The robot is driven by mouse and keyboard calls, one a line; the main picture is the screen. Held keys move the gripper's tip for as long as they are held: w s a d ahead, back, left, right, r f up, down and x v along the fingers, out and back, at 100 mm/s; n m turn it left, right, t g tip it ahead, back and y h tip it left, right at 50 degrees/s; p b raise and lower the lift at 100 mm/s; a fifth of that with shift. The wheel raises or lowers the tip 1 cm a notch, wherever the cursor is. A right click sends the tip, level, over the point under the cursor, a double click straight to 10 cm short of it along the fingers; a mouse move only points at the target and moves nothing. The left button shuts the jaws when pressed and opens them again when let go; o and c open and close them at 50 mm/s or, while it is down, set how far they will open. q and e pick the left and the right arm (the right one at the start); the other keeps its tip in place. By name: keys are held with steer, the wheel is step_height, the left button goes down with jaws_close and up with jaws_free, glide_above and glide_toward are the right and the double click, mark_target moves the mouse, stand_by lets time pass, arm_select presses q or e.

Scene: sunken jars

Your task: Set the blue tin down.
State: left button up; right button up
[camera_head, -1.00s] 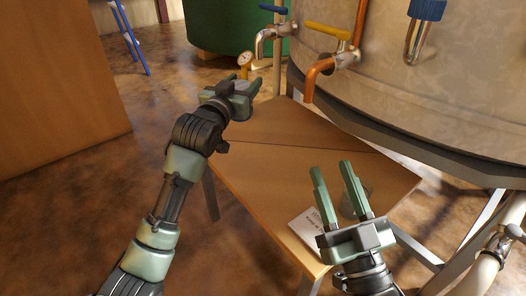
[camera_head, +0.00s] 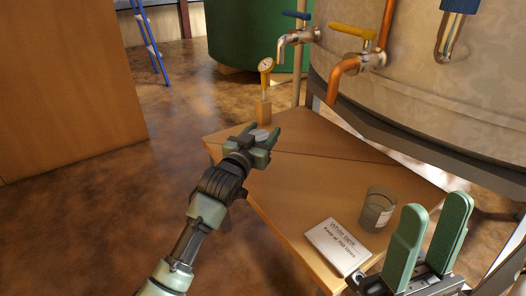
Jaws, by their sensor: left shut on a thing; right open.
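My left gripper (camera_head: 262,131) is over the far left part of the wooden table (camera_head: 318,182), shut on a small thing. Only a pale grey-blue top of this thing, which I take for the blue tin (camera_head: 261,135), shows between the fingers; the rest is hidden by the gripper. I cannot tell whether it touches the table. My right gripper (camera_head: 434,210) is open and empty at the lower right, its fingers pointing up in the picture, near the table's right front edge.
A glass jar (camera_head: 377,209) and a printed white card (camera_head: 338,246) are at the table's near right. A large tank (camera_head: 420,75) with taps overhangs the back right. The table's middle is clear.

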arm_select(q)
step_height(320, 180, down, 5)
steer(key=shift+r+b, duration=0.1)
steer(key=shift+b, duration=0.9)
steer(key=shift+f, duration=0.35)
steer(key=shift+r, duration=0.1)
steer(key=o, duration=1.5)
